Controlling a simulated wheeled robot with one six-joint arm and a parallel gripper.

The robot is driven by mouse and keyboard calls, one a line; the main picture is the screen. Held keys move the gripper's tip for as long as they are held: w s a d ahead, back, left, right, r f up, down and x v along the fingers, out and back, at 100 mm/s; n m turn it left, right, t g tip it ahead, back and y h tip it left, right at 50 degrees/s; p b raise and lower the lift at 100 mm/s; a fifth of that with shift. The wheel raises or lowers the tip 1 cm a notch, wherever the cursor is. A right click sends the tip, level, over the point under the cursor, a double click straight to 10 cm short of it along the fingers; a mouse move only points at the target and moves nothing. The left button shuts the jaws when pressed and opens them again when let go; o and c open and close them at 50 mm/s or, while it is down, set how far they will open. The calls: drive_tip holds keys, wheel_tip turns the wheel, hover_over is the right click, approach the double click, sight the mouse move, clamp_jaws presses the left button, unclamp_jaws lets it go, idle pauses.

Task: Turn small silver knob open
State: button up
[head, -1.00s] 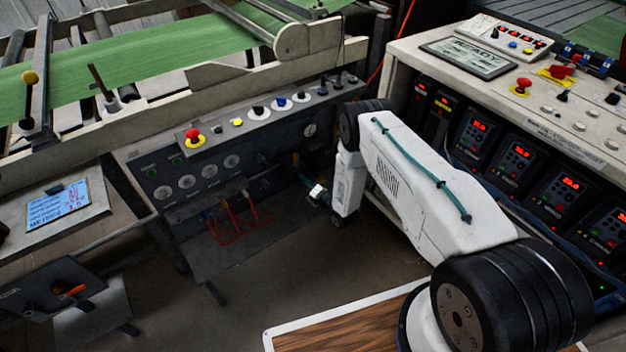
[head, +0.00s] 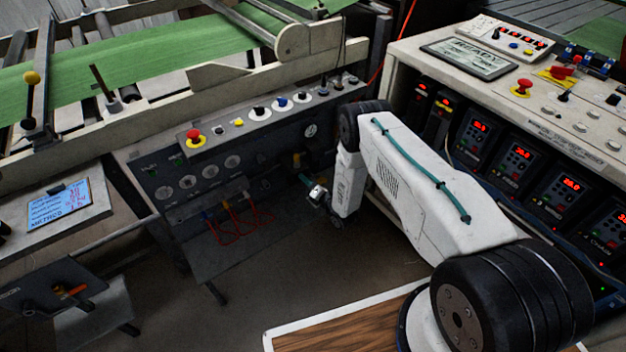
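My gripper (head: 304,178) is small and dark at the end of my white arm. It points up and left toward the lower right of the dark control panel (head: 165,165). I cannot tell whether its fingers are open or shut, or whether they touch anything. I cannot pick out a small silver knob for certain. The panel face near my gripper is dark, and my arm may hide part of it. A small yellow-green fitting (head: 297,159) shows just above my gripper, and a round gauge (head: 311,130) sits higher up.
A red stop button (head: 193,135) and several knobs line the panel's sloped top. Red hoses (head: 238,222) hang below its face. A console with red-lit displays (head: 518,153) stands right of my arm. A wood-topped surface (head: 345,330) lies in front. Open floor shows below the panel.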

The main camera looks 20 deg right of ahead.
drive_tip(key=v, duration=0.7)
drive_tip(key=shift+s, duration=0.4)
